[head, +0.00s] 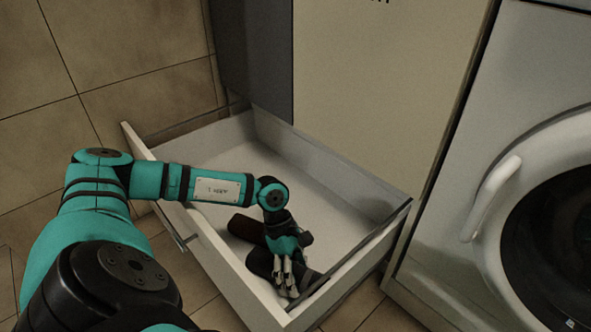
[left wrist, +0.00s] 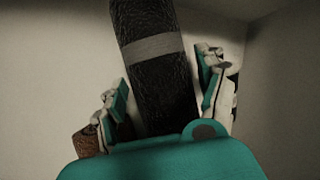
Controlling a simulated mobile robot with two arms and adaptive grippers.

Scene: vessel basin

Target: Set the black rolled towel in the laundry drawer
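The laundry drawer (head: 228,268) is white and pulled open. The black rolled towel (head: 259,262) lies in it near the front right corner, partly hidden by my fingers. My left gripper (head: 287,285) is down inside the drawer over this towel. In the left wrist view the black towel (left wrist: 152,75), with a grey band, runs between the two spread fingers (left wrist: 160,98). Narrow gaps show on both sides, so the gripper is open around it. My right gripper is not in view.
A brown rolled towel (head: 246,229) lies beside the black one; its end shows in the left wrist view (left wrist: 90,143). The back and left of the drawer are clear. A white washing machine (head: 450,232) stands at right, beside a beige cabinet front (head: 385,75).

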